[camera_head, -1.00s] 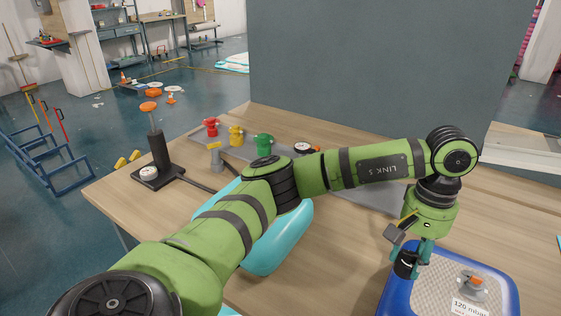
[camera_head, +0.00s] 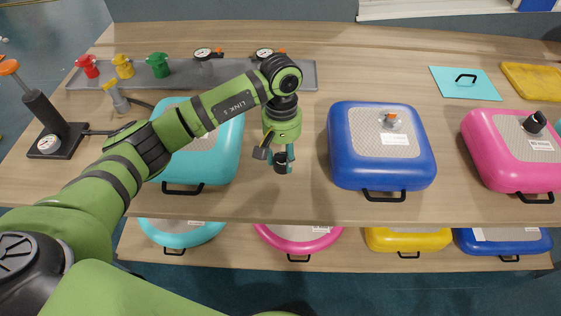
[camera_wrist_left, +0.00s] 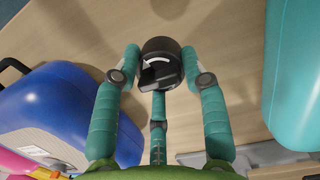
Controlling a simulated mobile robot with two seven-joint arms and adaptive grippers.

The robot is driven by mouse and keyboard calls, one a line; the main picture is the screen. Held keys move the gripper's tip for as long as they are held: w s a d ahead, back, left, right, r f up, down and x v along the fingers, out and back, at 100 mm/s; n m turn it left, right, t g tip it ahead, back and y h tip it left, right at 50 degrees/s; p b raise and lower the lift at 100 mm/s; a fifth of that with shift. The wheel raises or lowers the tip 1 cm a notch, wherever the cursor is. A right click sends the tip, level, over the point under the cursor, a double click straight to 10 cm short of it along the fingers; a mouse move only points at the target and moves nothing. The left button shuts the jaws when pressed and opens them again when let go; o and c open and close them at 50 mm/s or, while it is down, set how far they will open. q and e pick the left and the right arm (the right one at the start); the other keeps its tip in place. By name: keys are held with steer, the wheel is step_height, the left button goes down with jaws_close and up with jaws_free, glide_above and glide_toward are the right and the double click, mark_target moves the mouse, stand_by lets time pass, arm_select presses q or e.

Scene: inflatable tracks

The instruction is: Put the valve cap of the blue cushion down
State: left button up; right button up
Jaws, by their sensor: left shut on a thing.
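The blue cushion (camera_head: 350,165) lies on the table right of my left gripper, its valve (camera_head: 391,118) uncapped, with a bit of orange showing. It also shows at the left of the left wrist view (camera_wrist_left: 50,105). My left gripper (camera_head: 281,160) points down over bare tabletop between the teal and blue cushions. It is shut on a black valve cap (camera_wrist_left: 160,52) with a white curved arrow. The cap's height above the table is hard to judge. My right gripper is out of view.
A teal cushion (camera_head: 222,150) lies left of the gripper, and a pink cushion (camera_head: 490,150) with a black cap lies at the right. A grey tray (camera_head: 130,80) with red, yellow and green fittings and gauges is behind. More cushions lie on a lower shelf. Bare table surrounds the gripper.

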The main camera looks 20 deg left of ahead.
mark_target(282, 166)
arm_select(q)
step_height(282, 166, down, 4)
steer(key=shift+s+r+p, duration=0.1)
steer(key=shift+r+p, duration=0.05)
steer(key=shift+p, duration=0.45)
steer(key=shift+a+f+b, duration=0.1)
steer(key=shift+f+b, duration=0.1)
steer(key=shift+b, duration=0.1)
steer(key=o, duration=1.1)
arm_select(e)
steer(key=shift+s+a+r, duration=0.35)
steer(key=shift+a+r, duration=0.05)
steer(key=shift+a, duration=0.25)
arm_select(q)
steer(key=shift+r, duration=0.1)
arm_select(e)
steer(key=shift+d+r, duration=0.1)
